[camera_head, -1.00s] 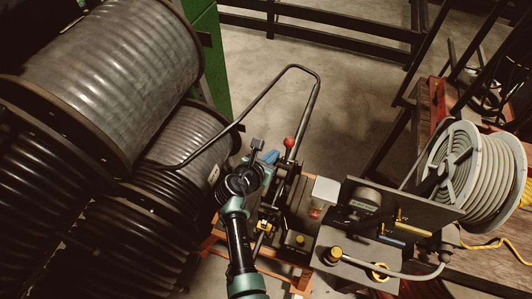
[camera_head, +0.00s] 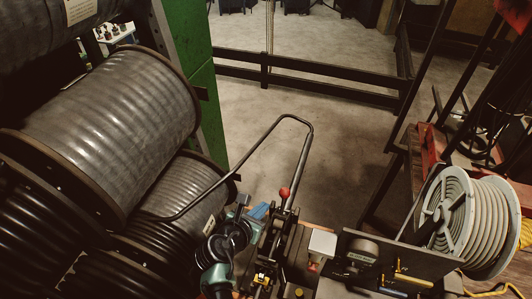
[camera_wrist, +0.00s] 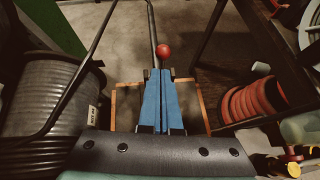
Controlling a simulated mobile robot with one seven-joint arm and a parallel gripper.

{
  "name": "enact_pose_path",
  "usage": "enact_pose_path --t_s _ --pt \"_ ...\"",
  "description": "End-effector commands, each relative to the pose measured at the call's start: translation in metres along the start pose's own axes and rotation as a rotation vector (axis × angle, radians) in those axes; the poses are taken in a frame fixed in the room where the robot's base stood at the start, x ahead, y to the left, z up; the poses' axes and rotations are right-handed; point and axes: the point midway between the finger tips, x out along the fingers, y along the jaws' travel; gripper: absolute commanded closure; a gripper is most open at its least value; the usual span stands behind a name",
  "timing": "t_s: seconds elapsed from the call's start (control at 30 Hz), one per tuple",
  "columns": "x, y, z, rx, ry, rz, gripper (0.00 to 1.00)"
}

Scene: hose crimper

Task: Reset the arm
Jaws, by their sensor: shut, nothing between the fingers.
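My gripper (camera_head: 258,211) is at the lower middle of the head view, beside the hose crimper (camera_head: 279,235). In the wrist view the two blue fingers of my gripper (camera_wrist: 159,76) lie together, shut, with nothing seen between them. A red ball knob (camera_head: 284,192) stands just beyond the fingertips; it also shows in the wrist view (camera_wrist: 163,50). I cannot tell whether the fingers touch anything. My arm, teal and black, is bent and partly cut off at the bottom edge of the head view. Parts of the crimper are hidden behind it.
Large black hose reels (camera_head: 115,125) crowd the left, next to a green post (camera_head: 193,80). A bent tube frame (camera_head: 235,165) arches beyond my gripper. A panel with gauge (camera_head: 363,250) and a grey hose reel (camera_head: 473,225) stand right. Open floor (camera_head: 340,150) lies beyond.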

Motion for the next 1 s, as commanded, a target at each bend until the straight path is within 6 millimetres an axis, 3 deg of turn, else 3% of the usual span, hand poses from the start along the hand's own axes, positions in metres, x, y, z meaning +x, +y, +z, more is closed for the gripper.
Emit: enact_pose_path --t_s 0.2,0.27,0.37,0.47,0.6,0.67,0.8,0.9,1.0 --pt "0.0 0.001 0.002 0.008 -0.003 0.002 1.0" --pt "-0.001 0.006 0.019 0.105 -0.026 0.026 1.0" --pt "-0.008 0.019 0.066 0.374 -0.078 0.105 1.0" --pt "-0.029 0.03 0.131 0.745 -0.132 0.242 1.0" --pt "-0.078 0.034 0.224 1.262 -0.165 0.5 1.0" --pt "-0.106 0.029 0.261 1.467 -0.158 0.632 1.0" --pt "-0.184 0.009 0.333 1.886 -0.075 0.983 1.0" --pt "-0.247 -0.013 0.37 2.118 0.05 1.263 1.0" --pt "-0.309 -0.037 0.392 2.271 0.223 1.531 1.0"
